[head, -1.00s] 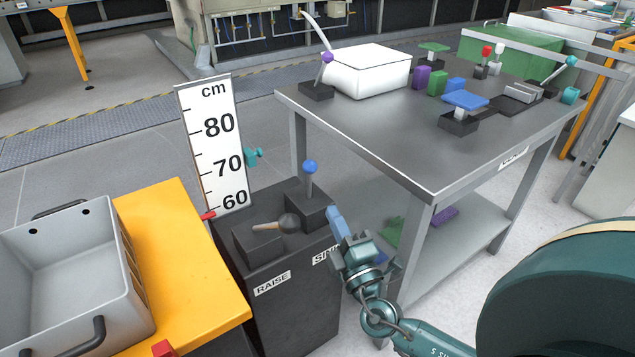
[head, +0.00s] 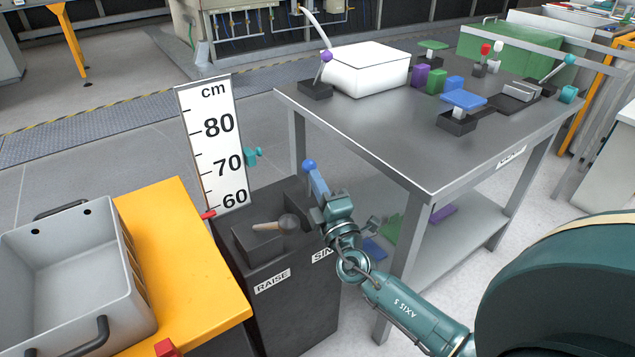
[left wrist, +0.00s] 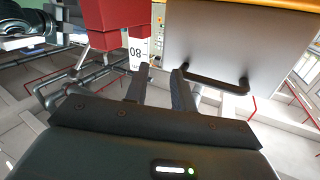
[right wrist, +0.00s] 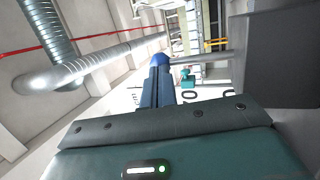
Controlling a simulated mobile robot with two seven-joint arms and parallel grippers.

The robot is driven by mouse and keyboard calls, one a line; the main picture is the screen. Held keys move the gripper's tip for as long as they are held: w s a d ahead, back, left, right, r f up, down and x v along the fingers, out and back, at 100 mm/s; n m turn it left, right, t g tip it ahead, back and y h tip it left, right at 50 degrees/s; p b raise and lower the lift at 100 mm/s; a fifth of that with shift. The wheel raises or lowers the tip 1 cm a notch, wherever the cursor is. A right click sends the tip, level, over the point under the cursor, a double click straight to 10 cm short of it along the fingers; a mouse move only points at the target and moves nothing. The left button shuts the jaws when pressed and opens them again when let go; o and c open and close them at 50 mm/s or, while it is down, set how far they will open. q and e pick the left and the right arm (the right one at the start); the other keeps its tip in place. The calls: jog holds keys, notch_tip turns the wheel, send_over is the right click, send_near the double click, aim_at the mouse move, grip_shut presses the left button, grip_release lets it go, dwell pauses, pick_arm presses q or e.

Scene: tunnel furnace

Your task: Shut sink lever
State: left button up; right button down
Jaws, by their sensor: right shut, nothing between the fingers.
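The sink lever has a blue ball knob (head: 309,166) and stands on the dark pedestal (head: 296,310) above a partly covered label (head: 322,255). Its rod is mostly hidden behind my right gripper (head: 314,180). That gripper is shut, its blue fingertips at the knob on the near side; I cannot tell whether they touch. In the right wrist view the shut fingers (right wrist: 158,75) point at the blue knob (right wrist: 157,59), with the pale rod (right wrist: 200,57) running right from it. My left gripper (left wrist: 160,80) shows only in its wrist view, open and empty.
The RAISE lever (head: 266,227) lies low beside the sink lever. A cm scale board (head: 205,145) stands behind the pedestal. A grey bin (head: 60,265) sits on a yellow top (head: 185,260) at left. A metal table (head: 390,135) with blocks and levers stands close at right.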

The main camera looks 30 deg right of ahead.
aim_at(308, 169)
pick_arm(q)
jog(key=shift+r, duration=0.15)
pick_arm(e)
jog(key=shift+r, duration=0.15)
